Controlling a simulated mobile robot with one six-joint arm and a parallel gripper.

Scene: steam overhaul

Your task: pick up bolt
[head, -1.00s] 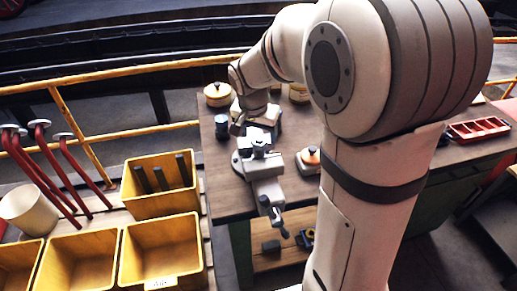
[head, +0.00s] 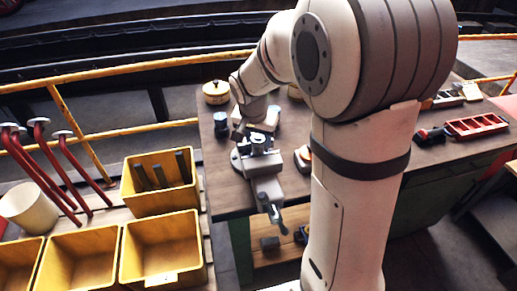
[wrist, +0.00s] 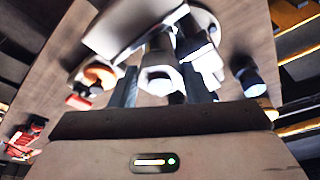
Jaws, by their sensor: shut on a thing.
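My gripper (wrist: 160,72) is shut, with a pale grey rounded piece, taken as the bolt (wrist: 160,84), between its two dark fingers in the wrist view. Its far end is blurred and I cannot tell its full length. In the head view my gripper (head: 239,131) is small, beside the back end of a grey bench vise (head: 267,187); the bolt is not clear there. The vise also shows as a large pale body in the wrist view (wrist: 125,25). I cannot tell whether the bolt touches anything below.
Dark cups (head: 221,122) stand near my gripper on the wooden bench (head: 226,190). A round yellowish pot (head: 215,92) is behind. A red tray (head: 476,127) lies at the right. Yellow bins (head: 160,235) and red-handled tools (head: 62,165) stand left of the bench.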

